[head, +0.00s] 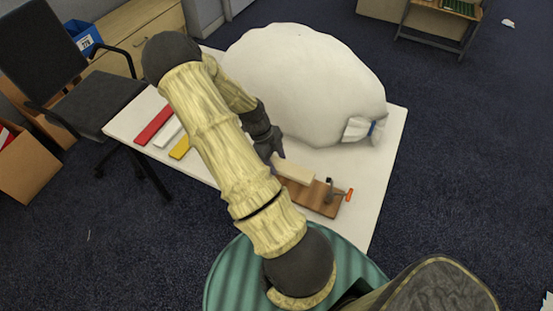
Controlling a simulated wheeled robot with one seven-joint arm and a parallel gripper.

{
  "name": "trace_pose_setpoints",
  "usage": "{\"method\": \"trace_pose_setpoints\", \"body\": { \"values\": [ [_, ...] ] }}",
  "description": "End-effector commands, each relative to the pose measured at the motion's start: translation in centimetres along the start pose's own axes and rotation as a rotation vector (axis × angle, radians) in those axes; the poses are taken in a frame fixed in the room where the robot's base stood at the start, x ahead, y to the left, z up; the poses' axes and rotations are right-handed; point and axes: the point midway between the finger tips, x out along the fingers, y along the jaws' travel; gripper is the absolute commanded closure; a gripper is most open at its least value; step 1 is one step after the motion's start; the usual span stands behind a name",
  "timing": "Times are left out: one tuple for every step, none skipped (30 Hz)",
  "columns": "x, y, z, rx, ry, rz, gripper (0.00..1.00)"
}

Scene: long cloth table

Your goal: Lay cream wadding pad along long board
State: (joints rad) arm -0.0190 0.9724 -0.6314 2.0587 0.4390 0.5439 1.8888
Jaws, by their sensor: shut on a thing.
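The cream wadding pad (295,171) is a pale block at the near part of the table. It lies over the far side of a brown wooden board (317,198), roughly in line with the board's length. I cannot tell whether it touches the board or is held just above it. My gripper (276,158) is at the pad's left end and is shut on it. The fingertips are small and partly dark against the scene. The board's left end is hidden behind my arm. A clamp with an orange handle (349,195) is at the board's right end.
A large white sack (300,80) with a tied end (363,130) fills the table's far part, close behind the pad. Red (154,126), white (170,132) and yellow (180,148) bars lie at the left. The white table (372,185) is bare right of the clamp.

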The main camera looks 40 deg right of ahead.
Motion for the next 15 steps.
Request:
{"method": "trace_pose_setpoints", "body": {
  "values": [
    [0.8,0.0,0.3,0.000,0.000,0.000,0.75],
    [1.0,0.0,0.4,0.000,0.000,0.000,0.75],
    [1.3,0.0,0.6,0.000,0.000,0.000,0.75],
    [1.5,0.0,0.6,0.000,0.000,0.000,0.75],
    [1.8,0.0,0.7,0.000,0.000,0.000,0.75],
    [2.0,-0.1,0.8,0.001,-0.001,0.000,0.75],
    [2.3,-0.1,0.9,0.001,-0.001,0.000,0.75],
    [2.5,-0.1,1.0,0.002,-0.001,0.000,0.75],
    [2.8,-0.1,1.1,0.003,-0.001,0.000,0.75],
    [3.0,-0.1,1.1,0.003,-0.001,0.001,0.75],
    [3.3,-0.1,1.2,0.003,-0.001,0.001,0.75],
    [3.6,-0.1,1.3,0.004,-0.001,0.001,0.75],
    [3.8,-0.1,1.4,0.004,-0.001,0.001,0.75],
    [4.0,-0.1,1.5,0.004,-0.001,0.001,0.75],
    [4.3,-0.1,1.6,0.004,-0.001,0.001,0.75]
  ]
}}
